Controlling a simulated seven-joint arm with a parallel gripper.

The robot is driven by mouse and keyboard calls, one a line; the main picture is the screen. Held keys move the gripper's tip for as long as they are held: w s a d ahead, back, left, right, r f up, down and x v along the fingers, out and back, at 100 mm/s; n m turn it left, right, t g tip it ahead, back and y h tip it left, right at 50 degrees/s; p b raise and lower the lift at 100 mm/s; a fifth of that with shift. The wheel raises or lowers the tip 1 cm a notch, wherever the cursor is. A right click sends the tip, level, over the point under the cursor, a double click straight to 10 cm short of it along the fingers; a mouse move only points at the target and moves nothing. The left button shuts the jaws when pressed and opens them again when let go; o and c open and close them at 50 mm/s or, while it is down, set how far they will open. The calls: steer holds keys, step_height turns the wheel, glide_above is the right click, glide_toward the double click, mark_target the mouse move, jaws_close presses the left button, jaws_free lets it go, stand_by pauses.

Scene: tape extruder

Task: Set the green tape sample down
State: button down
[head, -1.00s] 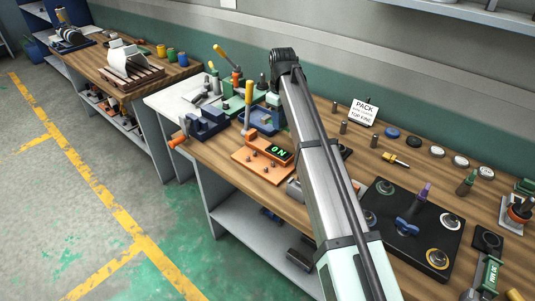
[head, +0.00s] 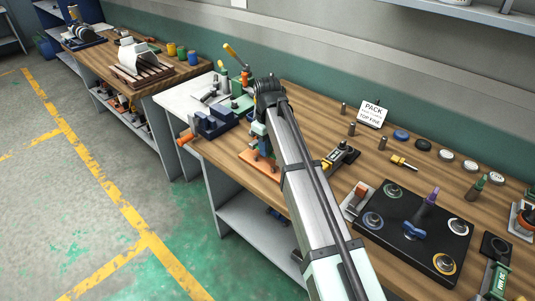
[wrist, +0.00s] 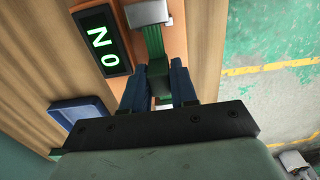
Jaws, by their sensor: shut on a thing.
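The green tape sample (wrist: 156,48) shows in the wrist view as a green strip between my fingers, running up toward a grey-green block (wrist: 148,12). My gripper (wrist: 160,75) is shut on it with two blue fingers. It is over the orange fixture (wrist: 177,38), which carries a black display (wrist: 101,40) with green lit characters. I cannot tell whether the sample touches the fixture. In the head view, my gripper (head: 263,148) is over the orange fixture (head: 269,173), and my arm hides most of the fixture. The sample cannot be made out there.
A blue tray-like part (wrist: 80,109) lies beside the fixture in the wrist view. In the head view, a blue vise (head: 212,122) stands left of my gripper. A black board with knobs (head: 413,228) is to the right. A PACK sign (head: 371,114) stands farther back.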

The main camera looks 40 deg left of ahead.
steer(key=shift+f, duration=1.65)
steer(key=shift+f, duration=0.1)
steer(key=c, duration=1.2)
jaws_free()
steer(key=shift+o, duration=0.2)
step_height(320, 180, up, 12)
steer(key=shift+r, duration=0.15)
